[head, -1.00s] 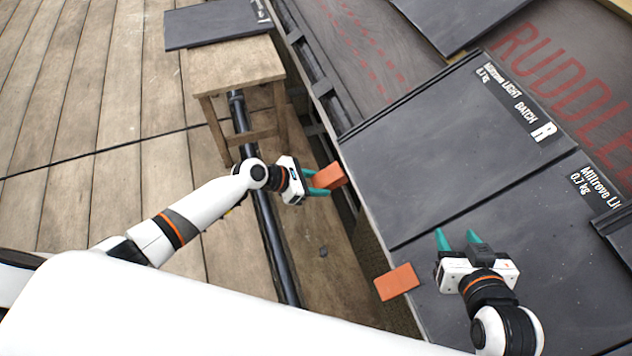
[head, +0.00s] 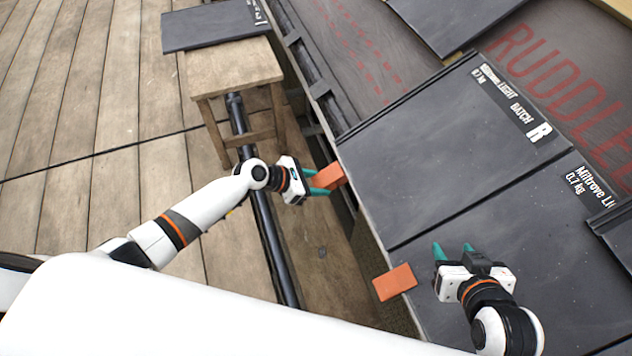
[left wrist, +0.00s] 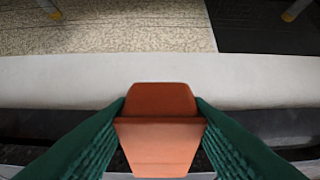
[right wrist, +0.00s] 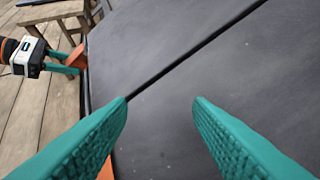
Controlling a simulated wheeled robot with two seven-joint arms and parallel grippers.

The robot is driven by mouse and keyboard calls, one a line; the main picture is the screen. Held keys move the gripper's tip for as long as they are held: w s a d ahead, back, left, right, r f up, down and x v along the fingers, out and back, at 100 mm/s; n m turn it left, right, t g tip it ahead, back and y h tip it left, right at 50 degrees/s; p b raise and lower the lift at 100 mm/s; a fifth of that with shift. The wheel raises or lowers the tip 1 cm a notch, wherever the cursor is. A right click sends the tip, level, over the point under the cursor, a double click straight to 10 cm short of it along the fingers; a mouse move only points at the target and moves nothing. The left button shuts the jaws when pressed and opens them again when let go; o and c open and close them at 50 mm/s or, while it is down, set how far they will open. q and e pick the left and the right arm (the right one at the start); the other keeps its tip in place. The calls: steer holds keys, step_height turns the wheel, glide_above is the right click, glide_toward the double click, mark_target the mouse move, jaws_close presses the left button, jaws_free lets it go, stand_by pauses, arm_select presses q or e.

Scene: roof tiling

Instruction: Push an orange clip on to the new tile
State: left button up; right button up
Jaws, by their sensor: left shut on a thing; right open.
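My left gripper (head: 318,182) is shut on an orange clip (head: 329,175) at the left edge of the dark tile marked BATCH R (head: 430,150). In the left wrist view the clip (left wrist: 160,125) sits between the green fingers, in front of a pale band. I cannot tell how far it is over the tile's edge. The right wrist view also shows this clip (right wrist: 84,66) by the dark tile (right wrist: 135,45). My right gripper (head: 453,250) is open and empty above the lower tile (head: 500,225).
A second orange clip (head: 394,282) sits on the left edge of the lower tile. A wooden stool (head: 230,68) with a dark tile (head: 210,27) on it stands at the upper left. A dark pipe (head: 262,205) runs along the wooden deck (head: 100,90).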

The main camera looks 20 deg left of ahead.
mark_target(329, 174)
arm_select(q)
steer(key=shift+w+d+r+p, duration=0.2)
steer(key=shift+d+p, duration=0.05)
steer(key=shift+p, duration=0.05)
arm_select(e)
steer(key=shift+s+d+f+g, duration=0.2)
steer(key=shift+s+f+g, duration=0.25)
steer(key=shift+s, duration=0.15)
steer(key=shift+s+d+f+g, duration=0.2)
steer(key=shift+s+f+g, duration=0.15)
steer(key=shift+s+g, duration=0.15)
steer(key=shift+s+h, duration=0.15)
steer(key=shift+h, duration=0.15)
arm_select(q)
steer(key=shift+w+d+r+p, duration=0.3)
steer(key=shift+d+p, duration=0.15)
steer(key=shift+p, duration=0.1)
arm_select(e)
steer(key=shift+s+d+f+g, duration=0.2)
steer(key=shift+s+g, duration=0.2)
steer(key=shift+s, duration=0.15)
steer(key=shift+s+d+f+g, duration=0.1)
steer(key=shift+s+d+g, duration=0.2)
steer(key=shift+s, duration=0.3)
steer(key=shift+s+d+f+g, duration=0.1)
steer(key=shift+s+d+g, duration=0.05)
steer(key=shift+s+g, duration=0.35)
